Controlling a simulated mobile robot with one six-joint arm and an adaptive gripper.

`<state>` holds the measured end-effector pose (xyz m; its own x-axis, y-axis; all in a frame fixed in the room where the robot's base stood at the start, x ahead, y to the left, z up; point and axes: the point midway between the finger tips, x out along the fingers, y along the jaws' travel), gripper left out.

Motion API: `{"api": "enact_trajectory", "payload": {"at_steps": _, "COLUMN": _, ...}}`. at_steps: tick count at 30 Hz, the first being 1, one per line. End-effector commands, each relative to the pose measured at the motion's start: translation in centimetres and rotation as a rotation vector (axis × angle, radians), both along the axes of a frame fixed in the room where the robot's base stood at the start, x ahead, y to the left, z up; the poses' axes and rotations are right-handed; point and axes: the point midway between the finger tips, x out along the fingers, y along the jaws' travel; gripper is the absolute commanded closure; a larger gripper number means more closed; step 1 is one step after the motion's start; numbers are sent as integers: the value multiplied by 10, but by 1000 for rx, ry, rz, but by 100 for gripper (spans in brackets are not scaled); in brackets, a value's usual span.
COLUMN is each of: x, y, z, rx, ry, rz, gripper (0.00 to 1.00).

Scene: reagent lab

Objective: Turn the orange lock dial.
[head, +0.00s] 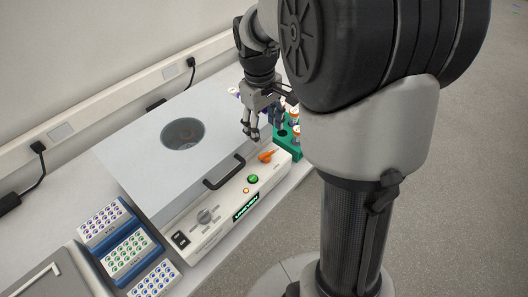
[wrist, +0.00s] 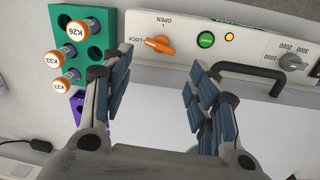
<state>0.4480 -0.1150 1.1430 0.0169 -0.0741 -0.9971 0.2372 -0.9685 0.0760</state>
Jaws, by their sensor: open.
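The orange lock dial (head: 267,156) is on the front panel of the white centrifuge (head: 150,140), near its right end. In the wrist view the dial (wrist: 159,45) sits between the printed words OPEN and LOCK, with its handle slanted. My gripper (head: 250,137) is above the lid's right side, behind the dial and apart from it. In the wrist view my gripper (wrist: 157,80) is open with nothing between its fingers, and the dial appears beyond the fingertips. The lid is down, with a black handle (head: 224,172) at its front.
A green rack (head: 288,146) with orange-capped vials (wrist: 70,30) stands close to the right of the centrifuge. A green button (wrist: 206,40), an orange light (wrist: 229,37) and a grey knob (wrist: 290,62) share the panel. Blue vial racks (head: 125,250) stand at the left.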

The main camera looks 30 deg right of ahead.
Motion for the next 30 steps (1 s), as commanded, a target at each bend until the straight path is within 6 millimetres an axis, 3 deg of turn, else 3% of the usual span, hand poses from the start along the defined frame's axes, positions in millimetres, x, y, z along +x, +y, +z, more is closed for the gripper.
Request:
{"api": "enact_trajectory", "payload": {"at_steps": 1, "x": -1, "y": -1, "z": -15, "rx": 0, "ry": 3, "rz": 0, "gripper": 46}}
{"api": "enact_trajectory", "payload": {"at_steps": 6, "x": 0, "y": -4, "z": -53, "rx": 0, "ry": 3, "rz": 0, "gripper": 46}}
{"api": "enact_trajectory", "payload": {"at_steps": 15, "x": 1, "y": -7, "z": -102, "rx": 0, "ry": 1, "rz": 0, "gripper": 46}}
{"api": "enact_trajectory", "payload": {"at_steps": 21, "x": 2, "y": -9, "z": -113, "rx": -1, "ry": -1, "rz": -1, "gripper": 46}}
{"api": "enact_trajectory", "payload": {"at_steps": 30, "x": 2, "y": -9, "z": -114, "rx": -1, "ry": -1, "rz": -1, "gripper": 48}}
